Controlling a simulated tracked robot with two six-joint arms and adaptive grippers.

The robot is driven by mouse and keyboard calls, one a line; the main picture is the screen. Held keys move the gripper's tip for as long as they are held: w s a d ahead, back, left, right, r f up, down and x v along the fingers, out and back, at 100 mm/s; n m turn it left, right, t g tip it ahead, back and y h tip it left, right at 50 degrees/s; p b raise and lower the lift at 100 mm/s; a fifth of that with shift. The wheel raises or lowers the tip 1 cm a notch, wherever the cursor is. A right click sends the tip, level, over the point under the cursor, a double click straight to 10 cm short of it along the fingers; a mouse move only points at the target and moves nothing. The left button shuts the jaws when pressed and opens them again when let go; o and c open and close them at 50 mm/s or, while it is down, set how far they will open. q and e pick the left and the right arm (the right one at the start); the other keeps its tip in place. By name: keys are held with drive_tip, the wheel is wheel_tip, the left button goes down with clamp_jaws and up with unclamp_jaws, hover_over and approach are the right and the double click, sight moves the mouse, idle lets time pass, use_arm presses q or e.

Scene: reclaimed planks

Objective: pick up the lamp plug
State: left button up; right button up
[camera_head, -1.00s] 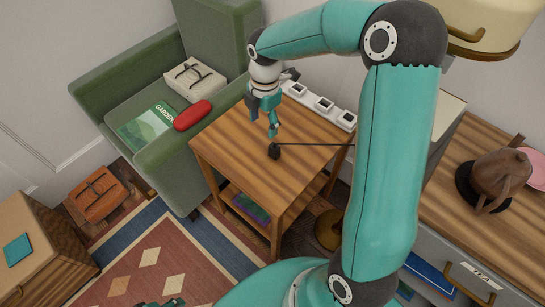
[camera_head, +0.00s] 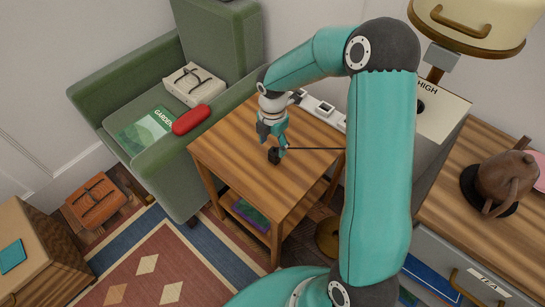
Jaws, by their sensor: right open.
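The lamp plug (camera_head: 274,157) is a small black block on the wooden side table (camera_head: 235,160). A thin dark cord runs from it to the right, behind my right arm. My right gripper (camera_head: 273,148) points down at the plug, with its fingers open and close about the plug's top. Whether the fingers touch the plug I cannot tell. My left gripper is not in view.
A white power strip (camera_head: 322,108) lies along the table's back edge, partly hidden by my right arm. A green armchair (camera_head: 150,85) with a red case (camera_head: 191,119) stands at the left. A dresser with a brown teapot (camera_head: 500,180) is at the right.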

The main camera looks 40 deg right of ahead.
sight(274, 150)
drive_tip(key=f, duration=0.5)
drive_tip(key=shift+d, duration=0.4)
drive_tip(key=shift+c, duration=0.3)
clamp_jaws()
drive_tip(key=shift+r, duration=0.15)
